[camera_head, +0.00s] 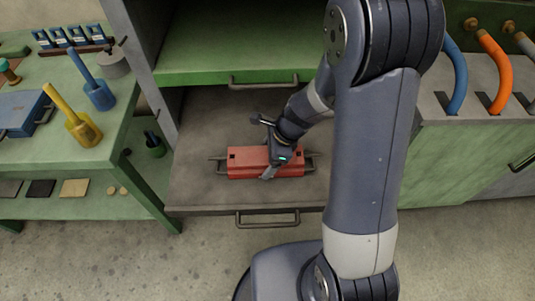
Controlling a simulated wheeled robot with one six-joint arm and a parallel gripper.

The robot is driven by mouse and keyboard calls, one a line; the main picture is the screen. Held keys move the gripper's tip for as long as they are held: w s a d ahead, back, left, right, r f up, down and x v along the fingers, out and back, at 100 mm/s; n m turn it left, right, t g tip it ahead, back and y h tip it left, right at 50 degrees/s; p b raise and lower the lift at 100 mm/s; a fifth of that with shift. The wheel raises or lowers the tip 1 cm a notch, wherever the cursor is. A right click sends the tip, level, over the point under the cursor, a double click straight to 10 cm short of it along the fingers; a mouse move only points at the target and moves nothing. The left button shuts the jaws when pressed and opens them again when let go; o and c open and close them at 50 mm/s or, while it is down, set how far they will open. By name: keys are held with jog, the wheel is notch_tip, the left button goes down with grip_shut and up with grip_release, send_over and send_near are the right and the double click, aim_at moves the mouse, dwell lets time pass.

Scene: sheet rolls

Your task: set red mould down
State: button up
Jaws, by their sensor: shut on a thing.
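The red mould (247,163) is a block-shaped piece with bar handles at both ends. It is at a grey pulled-out drawer or shelf (200,190) in the middle of the view, below a green shelf. My gripper (272,170) is over the mould's right half and shut on it. The arm comes in from the right and hides part of the mould's top. I cannot tell whether the mould's underside touches the grey surface.
The green shelf (215,50) overhangs behind. A green bench (25,150) with yellow (82,130) and blue (98,95) handled tools stands left. Orange (490,65) and blue (457,75) hoses stand right. The grey surface is clear around the mould.

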jog(key=o, duration=1.9)
jog(key=shift+f, duration=0.1)
jog(key=p+v, duration=0.2)
jog(key=v, duration=1)
jog(key=shift+d+p, duration=0.1)
jog(key=shift+p, duration=0.2)
